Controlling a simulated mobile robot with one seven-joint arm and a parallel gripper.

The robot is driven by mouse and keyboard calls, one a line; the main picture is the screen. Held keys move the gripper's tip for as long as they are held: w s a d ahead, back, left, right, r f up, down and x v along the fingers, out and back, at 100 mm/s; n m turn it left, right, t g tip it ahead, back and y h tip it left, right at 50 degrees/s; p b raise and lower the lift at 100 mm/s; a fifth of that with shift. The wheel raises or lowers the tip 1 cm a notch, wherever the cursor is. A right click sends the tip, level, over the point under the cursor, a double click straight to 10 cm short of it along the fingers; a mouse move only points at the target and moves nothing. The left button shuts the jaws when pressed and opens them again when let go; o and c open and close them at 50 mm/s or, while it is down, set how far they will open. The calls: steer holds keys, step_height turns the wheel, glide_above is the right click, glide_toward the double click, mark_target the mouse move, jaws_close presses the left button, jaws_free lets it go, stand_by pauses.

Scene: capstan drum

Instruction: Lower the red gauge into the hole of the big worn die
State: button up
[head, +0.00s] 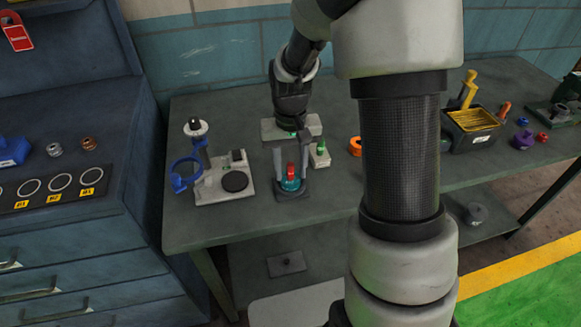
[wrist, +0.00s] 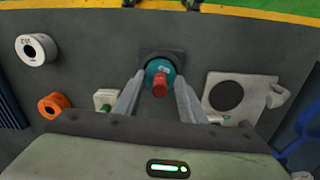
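The red gauge (head: 291,170) stands upright in a teal round holder (head: 291,185) on a dark square base; both also show in the wrist view, with the red gauge (wrist: 159,88) on the teal piece (wrist: 157,68). My gripper (head: 291,174) is open above the base, one finger on each side of the gauge. In the wrist view a gap shows between each finger and the red top. A thick pale ring with a hole and dark lettering (wrist: 36,49) lies on the bench; an orange ring (wrist: 53,105) lies near it. I cannot tell which is the big worn die.
A light stand with a dark round pad (head: 236,182) and a blue ring fixture (head: 184,174) are left of the gauge. A small pale block with a green top (head: 321,155) is close on the right. A yellow-filled bin (head: 472,130) stands farther right. My arm hides the bench's middle.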

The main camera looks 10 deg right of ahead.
step_height(320, 180, up, 17)
steer(key=p, duration=0.2)
steer(key=shift+r, duration=0.2)
stand_by(0.8)
steer(key=s+r+n+t+p, duration=0.1)
steer(key=s+r+t+p, duration=0.4)
steer(key=s+r, duration=0.9)
steer(key=s+p, duration=0.3)
steer(key=s, duration=0.1)
steer(key=shift+s+r+t, duration=0.15)
steer(key=shift+t, duration=0.15)
